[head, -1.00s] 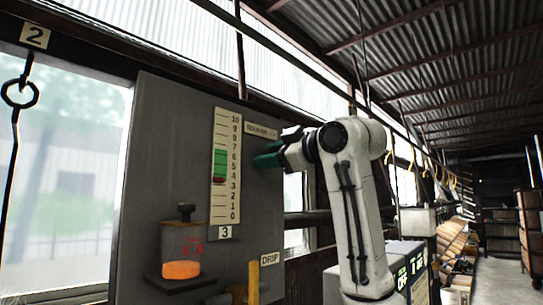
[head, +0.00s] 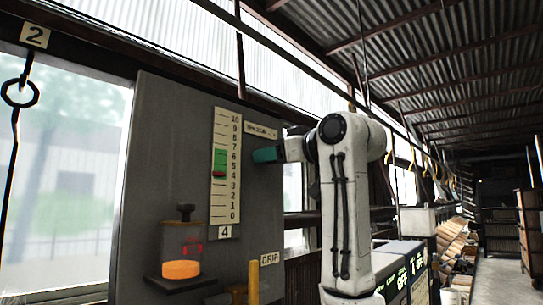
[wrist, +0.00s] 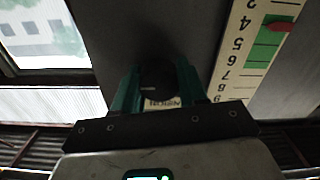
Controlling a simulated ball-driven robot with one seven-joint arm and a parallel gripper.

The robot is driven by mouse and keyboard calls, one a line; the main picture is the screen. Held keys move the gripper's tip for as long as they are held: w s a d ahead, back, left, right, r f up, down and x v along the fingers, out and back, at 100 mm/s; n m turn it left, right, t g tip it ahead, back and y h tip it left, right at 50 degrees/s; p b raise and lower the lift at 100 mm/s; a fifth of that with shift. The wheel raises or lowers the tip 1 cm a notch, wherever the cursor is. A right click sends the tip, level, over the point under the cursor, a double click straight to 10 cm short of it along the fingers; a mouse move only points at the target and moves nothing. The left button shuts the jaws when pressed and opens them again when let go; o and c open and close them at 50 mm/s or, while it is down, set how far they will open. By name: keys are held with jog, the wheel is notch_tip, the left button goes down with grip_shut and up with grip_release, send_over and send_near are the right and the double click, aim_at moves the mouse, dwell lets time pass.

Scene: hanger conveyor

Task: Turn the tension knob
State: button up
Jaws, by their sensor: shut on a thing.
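The tension knob (wrist: 156,82) is dark and round in the wrist view, on the grey panel (head: 170,130). My gripper (head: 265,155) has green fingers, shut on the knob from both sides; in the head view the fingers hide it. A label plate, partly hidden, shows beside the fingers. Left of my gripper is a pale scale (head: 226,200) numbered 0 to 10 with a green band (head: 219,160). A small plate (head: 225,232) below the scale reads 4.
Below the scale is a jar (head: 181,250) with orange liquid on a bracket. A yellow lever (head: 254,282) stands beside the DRIP label (head: 270,258). A hook chain hangs at the left by plate 2 (head: 35,35). Shelves and boxes line the aisle at right.

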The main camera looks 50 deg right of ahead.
jog(key=shift+m, duration=1.2)
jog(key=shift+r, duration=0.1)
jog(key=o, duration=1.1)
jog(key=shift+c, duration=0.2)
jog(key=s+b, duration=0.4)
jog(key=s, duration=0.6)
jog(key=shift+s+d, duration=0.2)
jog(key=shift+s, duration=0.2)
